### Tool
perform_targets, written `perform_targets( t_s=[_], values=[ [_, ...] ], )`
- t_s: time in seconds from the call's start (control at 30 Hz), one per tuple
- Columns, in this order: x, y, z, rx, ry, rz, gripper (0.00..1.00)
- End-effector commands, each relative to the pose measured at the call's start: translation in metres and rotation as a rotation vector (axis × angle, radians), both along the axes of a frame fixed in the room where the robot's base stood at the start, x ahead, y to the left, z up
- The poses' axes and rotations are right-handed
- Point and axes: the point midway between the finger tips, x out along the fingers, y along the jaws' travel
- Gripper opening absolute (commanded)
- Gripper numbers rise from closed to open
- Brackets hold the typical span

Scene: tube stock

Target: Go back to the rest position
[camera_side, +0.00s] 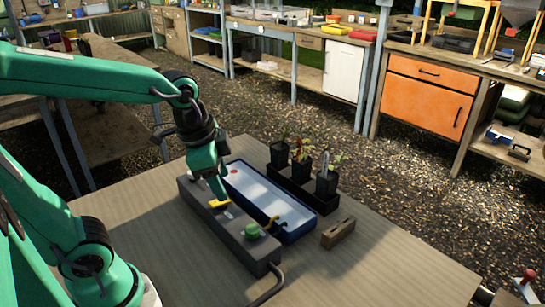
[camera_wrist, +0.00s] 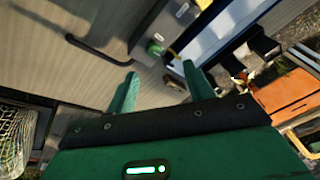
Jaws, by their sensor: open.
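My gripper (camera_side: 221,194) hangs over the left part of a long grey box (camera_side: 227,224) on the table, near a small yellow piece (camera_side: 219,204) there. I cannot tell whether it touches the box. In the wrist view its two green fingers (camera_wrist: 160,84) are spread apart with nothing between them. The grey box (camera_wrist: 143,30) shows beyond the fingers, with a green knob (camera_wrist: 155,49) on it. The same knob (camera_side: 252,230) is at the box's near right end in the side view.
A blue tray (camera_side: 296,236) lies behind the grey box. A black holder (camera_side: 318,205) with potted plants stands behind that. A wooden block (camera_side: 338,232) lies at the tray's right. A dark cable (camera_side: 270,287) leaves the box. The table's (camera_side: 390,270) right side is clear.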

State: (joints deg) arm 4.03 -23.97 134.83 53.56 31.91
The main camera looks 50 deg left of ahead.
Motion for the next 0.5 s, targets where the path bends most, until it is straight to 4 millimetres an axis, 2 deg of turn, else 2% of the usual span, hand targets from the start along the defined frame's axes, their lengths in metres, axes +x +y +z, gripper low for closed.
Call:
perform_targets(
  t_s=[0.3,0.5],
  values=[
    [-0.032,0.014,0.020,-0.135,-0.147,0.401,0.52],
    [-0.043,0.018,0.024,-0.199,-0.197,0.551,0.52]
  ],
)
